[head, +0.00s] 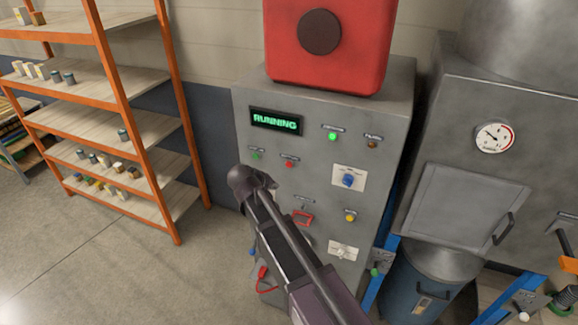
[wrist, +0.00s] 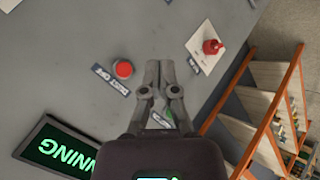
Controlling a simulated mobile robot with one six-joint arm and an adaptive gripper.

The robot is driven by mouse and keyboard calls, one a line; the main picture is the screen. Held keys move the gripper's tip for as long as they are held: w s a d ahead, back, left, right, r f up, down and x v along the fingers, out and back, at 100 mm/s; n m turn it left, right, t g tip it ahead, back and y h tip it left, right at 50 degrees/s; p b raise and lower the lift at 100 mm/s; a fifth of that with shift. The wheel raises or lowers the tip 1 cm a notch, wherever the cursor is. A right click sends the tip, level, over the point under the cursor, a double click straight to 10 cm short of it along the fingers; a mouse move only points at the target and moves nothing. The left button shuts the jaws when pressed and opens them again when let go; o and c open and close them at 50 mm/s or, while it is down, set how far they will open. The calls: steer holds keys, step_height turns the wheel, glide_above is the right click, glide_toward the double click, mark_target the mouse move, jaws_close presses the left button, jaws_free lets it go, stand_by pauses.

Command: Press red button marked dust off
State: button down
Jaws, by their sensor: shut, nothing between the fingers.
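The red button marked dust off (wrist: 123,69) is a small round red cap on the grey machine panel, with its dark label just beside it in the wrist view. In the head view the red button (head: 289,164) sits right of a green button (head: 257,155). My gripper (wrist: 158,66) is shut and empty, its fingertips close together over the panel. In the wrist view the red button lies left of the fingertips, apart from them. In the head view my gripper (head: 268,182) is below and left of the button. Its distance from the panel is hard to tell.
A green "RUNNING" display (head: 276,121) is above the buttons. A blue knob (head: 348,180), a yellow button (head: 350,215) and a red-handled control (head: 302,218) are nearby. A red control on a white plate (wrist: 205,58) is right of the fingertips. Orange shelving (head: 139,150) stands left.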

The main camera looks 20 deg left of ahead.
steer(key=shift+w+d, duration=0.2)
steer(key=shift+w, duration=1.95)
steer(key=shift+w+d, duration=0.15)
steer(key=shift+w, duration=1.95)
steer(key=shift+w, duration=0.15)
steer(key=shift+w, duration=0.3)
steer(key=shift+w, duration=0.4)
steer(key=shift+s, duration=0.85)
steer(key=shift+s, duration=0.1)
steer(key=shift+s+a, duration=0.2)
steer(key=shift+s, duration=2.15)
